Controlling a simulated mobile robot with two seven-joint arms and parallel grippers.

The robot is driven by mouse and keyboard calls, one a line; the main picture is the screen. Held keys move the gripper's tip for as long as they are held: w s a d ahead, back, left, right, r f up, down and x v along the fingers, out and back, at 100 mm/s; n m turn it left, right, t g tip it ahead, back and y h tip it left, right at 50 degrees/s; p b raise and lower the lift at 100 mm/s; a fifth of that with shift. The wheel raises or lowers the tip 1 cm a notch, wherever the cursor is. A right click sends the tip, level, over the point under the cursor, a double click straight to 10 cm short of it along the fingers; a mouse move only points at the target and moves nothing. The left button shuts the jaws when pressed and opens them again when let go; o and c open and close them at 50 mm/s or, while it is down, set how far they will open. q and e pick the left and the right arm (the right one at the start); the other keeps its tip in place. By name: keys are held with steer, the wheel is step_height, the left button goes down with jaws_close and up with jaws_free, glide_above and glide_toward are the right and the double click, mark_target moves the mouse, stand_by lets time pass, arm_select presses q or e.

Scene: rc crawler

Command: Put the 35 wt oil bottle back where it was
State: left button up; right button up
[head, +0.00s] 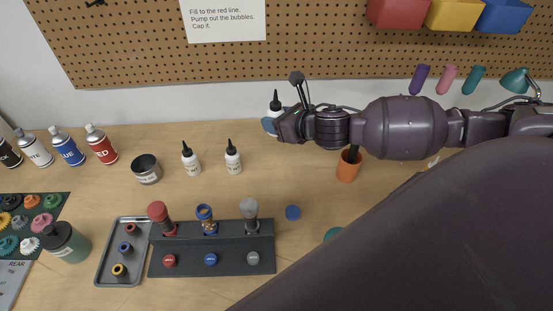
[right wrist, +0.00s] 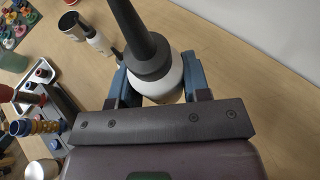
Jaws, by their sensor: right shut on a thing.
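A white dropper bottle with a black nozzle (head: 275,107) is in my right gripper (head: 271,125), at the right of two similar bottles. The right wrist view shows the bottle's white shoulder (right wrist: 168,82) between the blue fingers of the gripper (right wrist: 157,88), which are shut on it. The bottle looks upright; its label and base are hidden, so I cannot tell whether it touches the table. The two other bottles, left (head: 191,160) and right (head: 233,158), stand on the wood table. Their labels are too small to read. My left gripper is not in view.
A grey tin (head: 146,170) and spray cans stand to the left. A dark shock stand (head: 212,262) and a grey tray (head: 108,275) lie in front. An orange cup (head: 348,168) stands beneath my right arm. The pegboard wall (head: 330,60) is behind.

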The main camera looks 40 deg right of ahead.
step_height(320, 180, down, 14)
steer(key=shift+f, duration=0.1)
stand_by(0.5)
steer(key=shift+f, duration=0.1)
steer(key=o, duration=1)
steer(key=shift+c, duration=0.2)
steer(key=shift+s+r, duration=0.1)
steer(key=shift+r, duration=0.1)
steer(key=v, duration=1.1)
steer(key=shift+s+d+r+b, duration=0.1)
steer(key=shift+s+d+b, duration=0.05)
steer(key=shift+s+b, duration=0.2)
